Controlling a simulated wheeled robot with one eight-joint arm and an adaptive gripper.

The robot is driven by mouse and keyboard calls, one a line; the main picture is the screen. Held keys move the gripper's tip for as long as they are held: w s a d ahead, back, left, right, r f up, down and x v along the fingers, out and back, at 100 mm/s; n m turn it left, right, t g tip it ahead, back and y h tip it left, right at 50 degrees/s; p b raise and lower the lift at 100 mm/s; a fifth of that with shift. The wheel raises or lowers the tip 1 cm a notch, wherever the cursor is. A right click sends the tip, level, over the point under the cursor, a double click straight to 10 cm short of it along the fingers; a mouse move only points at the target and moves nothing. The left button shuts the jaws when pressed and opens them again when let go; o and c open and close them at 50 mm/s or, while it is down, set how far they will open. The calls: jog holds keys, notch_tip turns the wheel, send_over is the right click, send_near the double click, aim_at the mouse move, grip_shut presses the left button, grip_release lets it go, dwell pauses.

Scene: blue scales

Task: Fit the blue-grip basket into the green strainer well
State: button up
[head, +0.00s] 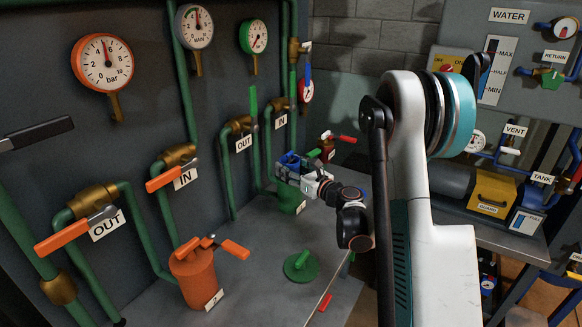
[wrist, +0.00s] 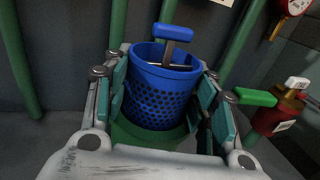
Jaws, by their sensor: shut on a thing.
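The blue basket (wrist: 158,92), perforated with a blue grip (wrist: 172,32) on top, is upright between the teal finger pads of my gripper (wrist: 162,98). The gripper is shut on its sides. The green strainer well (wrist: 135,134) shows just below the basket in the wrist view. In the head view the well (head: 290,200) stands on the bench, with the blue basket (head: 290,159) and my gripper (head: 291,172) over its mouth. The basket's bottom is hidden, so I cannot tell how deep it sits.
A green lid (head: 301,267) lies on the bench in front of the well. An orange strainer (head: 194,278) stands at the front left. Green pipes and valves line the wall behind. A red-bodied valve with a green handle (wrist: 256,97) is close on the right.

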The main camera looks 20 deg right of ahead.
jog(key=shift+f, duration=0.3)
jog(key=o, duration=1.2)
jog(key=v, duration=1.2)
jog(key=shift+a+r, duration=0.1)
